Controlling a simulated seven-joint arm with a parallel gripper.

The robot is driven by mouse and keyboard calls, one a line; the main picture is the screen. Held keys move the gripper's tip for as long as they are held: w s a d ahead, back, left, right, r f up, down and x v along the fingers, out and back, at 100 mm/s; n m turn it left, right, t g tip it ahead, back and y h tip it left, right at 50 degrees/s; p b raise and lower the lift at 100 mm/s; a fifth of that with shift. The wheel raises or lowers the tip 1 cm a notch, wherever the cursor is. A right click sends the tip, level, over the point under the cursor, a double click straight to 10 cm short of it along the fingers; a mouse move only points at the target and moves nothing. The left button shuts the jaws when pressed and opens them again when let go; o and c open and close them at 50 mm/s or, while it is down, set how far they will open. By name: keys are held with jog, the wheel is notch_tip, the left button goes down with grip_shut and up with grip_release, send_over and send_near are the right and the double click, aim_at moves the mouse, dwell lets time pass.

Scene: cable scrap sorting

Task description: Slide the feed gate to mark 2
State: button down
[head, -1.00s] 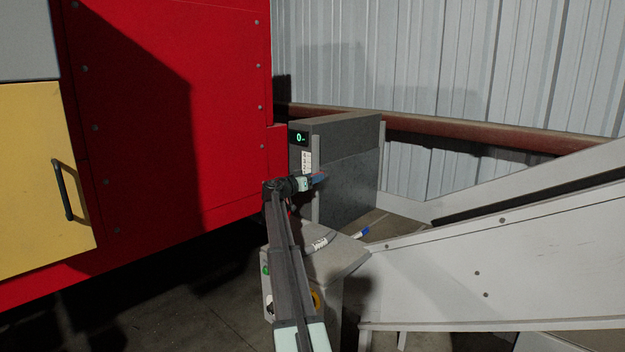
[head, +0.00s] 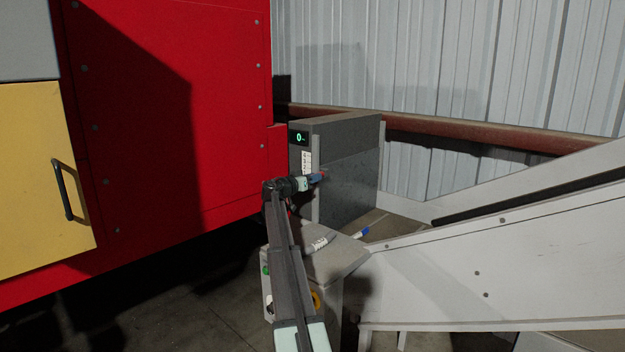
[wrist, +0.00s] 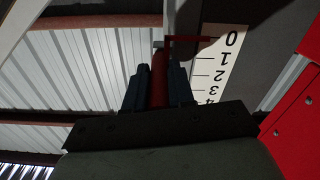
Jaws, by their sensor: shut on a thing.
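The feed gate (head: 348,190) is a dark grey panel standing upright in its frame at the chute's upper end. Its red handle (wrist: 160,78) is between the two dark fingers of my gripper (wrist: 158,84), which is shut on it. In the head view, my gripper (head: 317,178) is at the gate's left front edge and partly hides the handle. The green display (head: 300,138) reads 0.
A pale sloping chute (head: 500,250) fills the right side. A grey control box (head: 320,262) with buttons stands below my arm, with a blue-tipped marker-like item (head: 361,232) near it. A red machine housing (head: 190,110) stands close on the left.

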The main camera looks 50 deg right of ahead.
notch_tip(320, 180, up, 5)
jog(key=shift+r, duration=0.15)
jog(key=c, duration=1)
grip_release()
jog(key=shift+a, duration=0.15)
jog(key=a, duration=1.3)
jog(key=shift+a, duration=0.3)
